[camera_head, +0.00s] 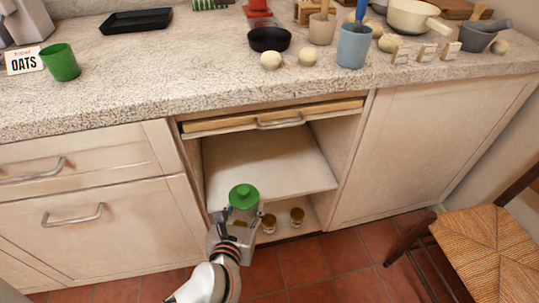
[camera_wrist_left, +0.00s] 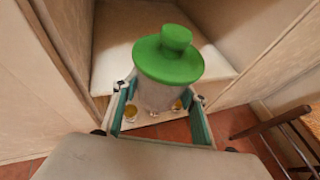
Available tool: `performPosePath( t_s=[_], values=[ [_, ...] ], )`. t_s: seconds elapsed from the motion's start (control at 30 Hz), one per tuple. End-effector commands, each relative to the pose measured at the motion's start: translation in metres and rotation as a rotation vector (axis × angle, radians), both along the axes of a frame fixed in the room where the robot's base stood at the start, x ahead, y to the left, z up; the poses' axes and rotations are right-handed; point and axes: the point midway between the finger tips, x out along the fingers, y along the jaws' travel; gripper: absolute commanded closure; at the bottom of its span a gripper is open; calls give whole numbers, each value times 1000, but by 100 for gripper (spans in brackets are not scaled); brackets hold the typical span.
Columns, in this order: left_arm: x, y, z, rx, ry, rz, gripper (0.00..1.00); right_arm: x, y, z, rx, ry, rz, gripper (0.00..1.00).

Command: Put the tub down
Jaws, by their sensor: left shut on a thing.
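The tub (camera_head: 243,207) has a green lid with a knob and a pale body. My left gripper (camera_head: 238,222) is shut on its body, in front of the open cabinet. In the left wrist view the tub (camera_wrist_left: 163,75) stands upright between the two fingers (camera_wrist_left: 160,118). In the head view it overlaps the front of the lower part of the cabinet; its underside is hidden. My right gripper is in neither view.
The open cabinet has an empty upper shelf (camera_head: 265,160). Small amber jars (camera_head: 297,215) stand on its lower level. A pulled-out board or drawer with a handle (camera_head: 280,121) is above. A wooden chair (camera_head: 490,245) stands at right. The countertop (camera_head: 180,75) holds several items.

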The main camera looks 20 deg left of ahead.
Motion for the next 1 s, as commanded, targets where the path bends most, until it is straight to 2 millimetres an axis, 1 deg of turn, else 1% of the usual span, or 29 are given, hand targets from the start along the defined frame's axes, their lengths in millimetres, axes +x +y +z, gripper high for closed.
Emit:
performPosePath(
  t_s=[0.03, 0.07, 0.17, 0.27, 0.33, 0.8, 0.9, 1.0],
  values=[
    [-5, 0, -19, 1, 11, -5, 80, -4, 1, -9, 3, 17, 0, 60],
    [-5, -1, -22, 2, 9, -7, 80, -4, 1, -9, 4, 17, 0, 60],
    [-1, -1, -27, 1, -3, -12, 80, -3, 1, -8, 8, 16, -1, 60],
    [13, 2, -25, 2, -11, -13, 80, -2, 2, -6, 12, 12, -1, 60],
    [29, 5, -23, 1, -13, -12, 80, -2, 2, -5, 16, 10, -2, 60],
    [138, 27, -27, 2, -7, -13, 79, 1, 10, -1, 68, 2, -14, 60],
    [156, 31, -28, 3, -4, -13, 79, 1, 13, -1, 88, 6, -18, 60],
    [168, 33, -27, 1, -6, -13, 79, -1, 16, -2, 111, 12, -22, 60]
  ],
)
